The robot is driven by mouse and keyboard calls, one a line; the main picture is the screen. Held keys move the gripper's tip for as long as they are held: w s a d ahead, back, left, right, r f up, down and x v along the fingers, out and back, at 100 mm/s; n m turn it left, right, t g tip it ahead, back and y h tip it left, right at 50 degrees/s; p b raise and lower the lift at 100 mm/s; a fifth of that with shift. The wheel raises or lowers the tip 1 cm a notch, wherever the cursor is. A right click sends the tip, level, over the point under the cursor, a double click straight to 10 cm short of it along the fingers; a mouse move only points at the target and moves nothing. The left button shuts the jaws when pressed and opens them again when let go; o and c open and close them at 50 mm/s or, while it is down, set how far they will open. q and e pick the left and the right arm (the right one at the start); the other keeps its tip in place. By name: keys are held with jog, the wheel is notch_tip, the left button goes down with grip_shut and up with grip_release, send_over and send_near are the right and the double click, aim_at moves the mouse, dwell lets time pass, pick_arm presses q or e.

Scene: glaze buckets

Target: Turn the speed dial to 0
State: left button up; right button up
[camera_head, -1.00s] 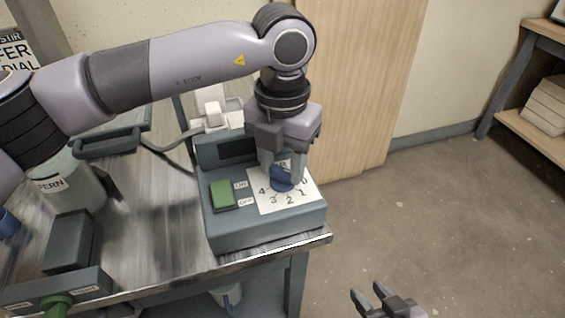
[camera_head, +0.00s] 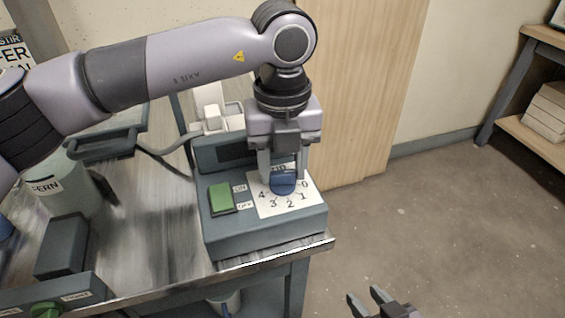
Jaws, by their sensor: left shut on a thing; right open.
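The speed dial (camera_head: 283,183) is a blue knob on a white numbered plate (camera_head: 265,206) with marks from 0 to 4 showing. The plate lies on top of a grey-blue control box (camera_head: 262,232) at the table's right end. My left gripper (camera_head: 284,178) points down over the dial and is shut on it, one finger on each side. The dial's pointer is too small to read. A green switch (camera_head: 221,197) with ON and OFF labels sits left of the plate. My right gripper (camera_head: 368,300) is open and empty at the bottom edge, off the table.
A jar labelled FERN (camera_head: 65,188), a dark block (camera_head: 63,246) and a second box with a green knob (camera_head: 45,309) stand on the left of the metal table (camera_head: 150,235). A wooden panel (camera_head: 370,90) stands behind. The floor at right is clear.

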aim_at(283, 172)
dwell(0.4)
pick_arm(q)
jog(key=o, duration=1.1)
jog(key=shift+c, duration=0.2)
jog(key=shift+r, duration=0.1)
pick_arm(e)
jog(key=shift+r, duration=0.1)
pick_arm(q)
jog(key=shift+r, duration=0.3)
notch_tip(283, 172, up, 5)
jog(key=shift+r+p, duration=0.15)
jog(key=shift+p, duration=0.45)
jog(key=shift+r, duration=0.6)
pick_arm(e)
jog(key=shift+s+d+f, duration=0.25)
jog(key=shift+d+f, duration=0.1)
jog(key=shift+d, duration=0.25)
